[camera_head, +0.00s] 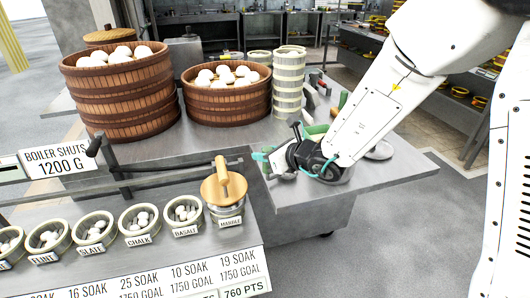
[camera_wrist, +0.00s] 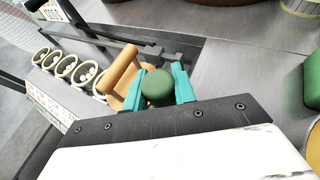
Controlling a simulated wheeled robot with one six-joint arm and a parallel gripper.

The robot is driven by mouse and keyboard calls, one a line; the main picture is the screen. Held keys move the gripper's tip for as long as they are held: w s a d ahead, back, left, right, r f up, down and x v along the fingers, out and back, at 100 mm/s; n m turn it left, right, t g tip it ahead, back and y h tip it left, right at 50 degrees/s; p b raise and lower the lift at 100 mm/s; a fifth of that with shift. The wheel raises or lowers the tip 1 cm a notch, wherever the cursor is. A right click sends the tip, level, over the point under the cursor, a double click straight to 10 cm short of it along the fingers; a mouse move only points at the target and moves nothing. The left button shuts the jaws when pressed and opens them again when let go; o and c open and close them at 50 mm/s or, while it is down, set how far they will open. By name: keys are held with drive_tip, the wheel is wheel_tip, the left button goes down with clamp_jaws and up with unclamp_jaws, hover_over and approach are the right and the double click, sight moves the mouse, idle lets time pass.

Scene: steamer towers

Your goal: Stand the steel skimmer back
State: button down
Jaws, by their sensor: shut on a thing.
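My gripper (camera_wrist: 160,90) is shut on a green, round-ended handle (camera_wrist: 158,87), with one teal finger on each side of it. The handle looks like the skimmer's, but its steel part is hidden in the wrist view. In the head view my gripper (camera_head: 284,160) is low over the near end of the right-hand steel counter. A pale grey round piece (camera_head: 380,151) shows just right of my wrist; I cannot tell whether it is the skimmer's head or a separate dish.
Brown steamer towers (camera_head: 118,95) and a pale steamer stack (camera_head: 289,85) stand behind my gripper. A wooden-lidded pot (camera_head: 224,190) stands left of it, beside several small bowls (camera_head: 139,222) of stones. A green block (camera_head: 316,129) lies close behind my wrist. Open floor is at right.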

drive_tip(key=shift+f, duration=0.45)
idle(0.3)
drive_tip(key=c, duration=1.4)
unclamp_jaws()
drive_tip(key=shift+s+a, duration=0.15)
drive_tip(key=shift+w+d+v, duration=0.15)
drive_tip(key=shift+w+v, duration=0.05)
drive_tip(key=shift+v, duration=0.9)
drive_tip(key=shift+w+d+v, duration=0.15)
drive_tip(key=shift+v, duration=1)
drive_tip(key=shift+w+d+v, duration=0.15)
drive_tip(key=shift+w+v, duration=0.05)
drive_tip(key=shift+v, duration=0.9)
drive_tip(key=shift+s+r, duration=0.1)
